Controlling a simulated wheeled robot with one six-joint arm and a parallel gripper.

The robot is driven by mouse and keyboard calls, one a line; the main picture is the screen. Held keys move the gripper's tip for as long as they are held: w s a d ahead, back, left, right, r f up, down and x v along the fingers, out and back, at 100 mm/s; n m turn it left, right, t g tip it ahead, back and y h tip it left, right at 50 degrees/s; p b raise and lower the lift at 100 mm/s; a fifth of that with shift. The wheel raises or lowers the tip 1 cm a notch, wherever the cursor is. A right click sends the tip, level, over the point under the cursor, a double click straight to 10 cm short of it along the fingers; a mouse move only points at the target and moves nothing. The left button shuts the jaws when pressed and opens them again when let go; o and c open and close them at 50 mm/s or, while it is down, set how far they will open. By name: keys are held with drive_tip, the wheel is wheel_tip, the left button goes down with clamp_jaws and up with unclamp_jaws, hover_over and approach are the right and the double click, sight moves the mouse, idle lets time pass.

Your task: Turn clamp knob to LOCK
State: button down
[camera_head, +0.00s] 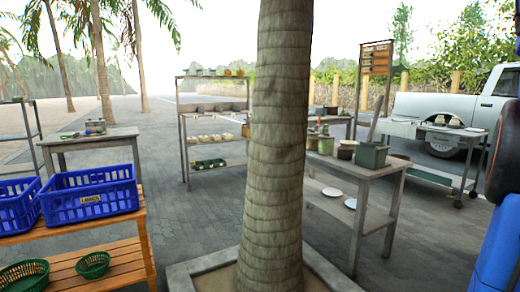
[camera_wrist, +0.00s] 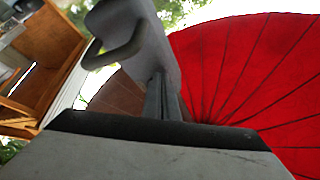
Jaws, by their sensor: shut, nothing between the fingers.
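I cannot make out a clamp knob or a LOCK mark in either view. A grey table (camera_head: 92,140) at the left back carries small items (camera_head: 95,125), too small to identify. In the wrist view my gripper (camera_wrist: 162,98) is shut and empty, with its narrow dark fingers together. It points up toward a red canopy, away from the tables.
A palm trunk (camera_head: 275,150) in a stone-edged bed blocks the middle. Blue crates (camera_head: 88,203) stand on a wooden rack (camera_head: 125,250) at left. A grey workbench (camera_head: 372,173) with pots stands right of the trunk. Open paving (camera_head: 185,215) lies between. The red canopy (camera_wrist: 250,70) is overhead.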

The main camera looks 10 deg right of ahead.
drive_tip(key=a, duration=0.2)
drive_tip(key=s+a, duration=0.1)
drive_tip(key=a, duration=0.2)
drive_tip(key=shift+s+a+f, duration=0.15)
drive_tip(key=shift+s+a, duration=0.2)
drive_tip(key=shift+s, duration=0.05)
